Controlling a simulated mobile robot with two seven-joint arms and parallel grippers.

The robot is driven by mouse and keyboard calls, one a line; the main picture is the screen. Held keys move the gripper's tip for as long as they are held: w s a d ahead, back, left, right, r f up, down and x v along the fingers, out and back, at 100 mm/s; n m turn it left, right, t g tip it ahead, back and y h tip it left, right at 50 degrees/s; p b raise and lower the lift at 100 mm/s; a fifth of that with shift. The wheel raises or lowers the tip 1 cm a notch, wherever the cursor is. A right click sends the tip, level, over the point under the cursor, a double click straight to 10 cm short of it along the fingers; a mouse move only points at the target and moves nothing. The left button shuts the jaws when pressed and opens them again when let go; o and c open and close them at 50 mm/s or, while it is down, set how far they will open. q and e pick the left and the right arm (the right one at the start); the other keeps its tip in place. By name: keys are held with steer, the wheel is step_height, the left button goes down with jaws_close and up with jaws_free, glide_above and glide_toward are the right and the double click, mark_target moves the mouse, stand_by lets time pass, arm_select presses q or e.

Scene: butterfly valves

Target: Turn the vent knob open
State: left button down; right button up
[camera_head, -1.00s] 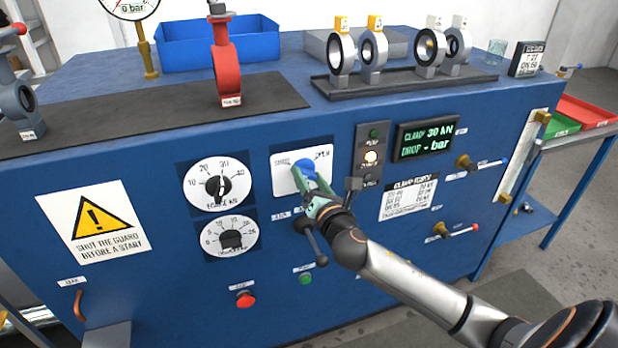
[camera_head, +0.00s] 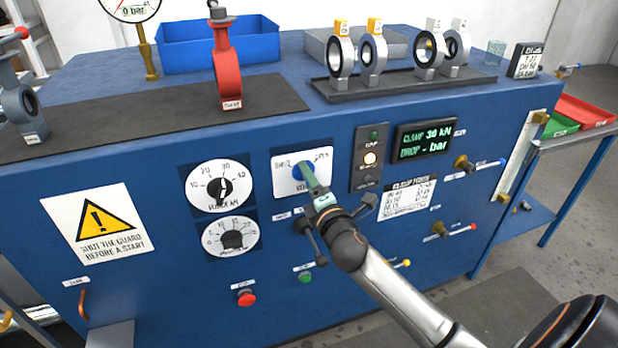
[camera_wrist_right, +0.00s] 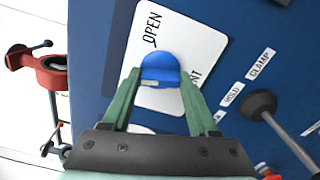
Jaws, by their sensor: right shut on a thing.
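The blue vent knob (camera_head: 298,171) sits on a white plate (camera_head: 318,178) on the front of the blue cabinet. My right gripper (camera_head: 308,174) is at the knob, its green fingers seen nearly edge-on and hiding part of it. In the right wrist view, the knob (camera_wrist_right: 160,69) lies between the two fingertips (camera_wrist_right: 160,76), which are shut on it. That view shows "OPEN" on the plate (camera_wrist_right: 185,38) at the upper left and a partly hidden word ending in "NT" at the right. My left gripper is out of view.
Two dials (camera_head: 219,187) are left of the plate. A lamp panel (camera_head: 369,158) is close on the right. A black-knobbed lever (camera_wrist_right: 261,104) stands out near the gripper. Red (camera_head: 246,298) and green (camera_head: 306,277) buttons are below. Valves (camera_head: 372,52) stand on top.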

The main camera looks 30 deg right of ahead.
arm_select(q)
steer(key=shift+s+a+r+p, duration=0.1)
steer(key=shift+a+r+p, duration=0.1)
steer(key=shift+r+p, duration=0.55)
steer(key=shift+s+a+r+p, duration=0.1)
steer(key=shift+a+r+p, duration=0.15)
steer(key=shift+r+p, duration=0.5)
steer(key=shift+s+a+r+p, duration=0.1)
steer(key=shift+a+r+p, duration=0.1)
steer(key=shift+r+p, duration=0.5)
arm_select(e)
steer(key=shift+m, duration=7.4)
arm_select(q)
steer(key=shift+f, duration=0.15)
arm_select(e)
steer(key=o, duration=1.4)
arm_select(q)
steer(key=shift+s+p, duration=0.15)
steer(key=shift+p, duration=0.15)
arm_select(e)
steer(key=shift+s, duration=0.15)
